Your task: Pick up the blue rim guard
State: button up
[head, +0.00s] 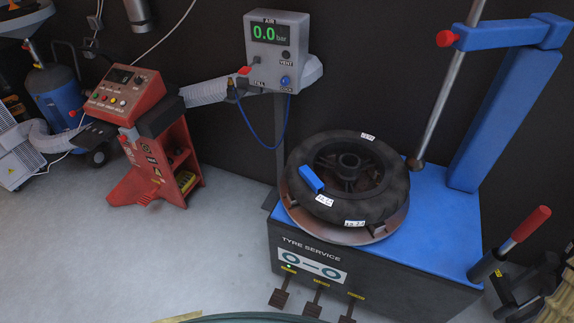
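The blue rim guard (311,179) is a small bright blue block. It sits at the left front of the black tyre (384,207), along the inner edge where the tyre meets the dark rim (352,166). The tyre lies flat on the round turntable (330,232) of the blue-topped tyre machine (446,218). I cannot make out my gripper in the head view, so its state does not show.
The machine's blue post (502,120) and steel rod (440,105) rise behind and right of the tyre. A red-handled lever (525,224) stands at the right. The air gauge (277,38) with its blue hose is behind. A red cabinet (158,140) stands left; grey floor (180,255) is open in front.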

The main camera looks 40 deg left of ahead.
aim_at(307, 175)
jog(key=u, duration=1.05)
jog(key=i, duration=0.1)
jog(key=z, duration=0.05)
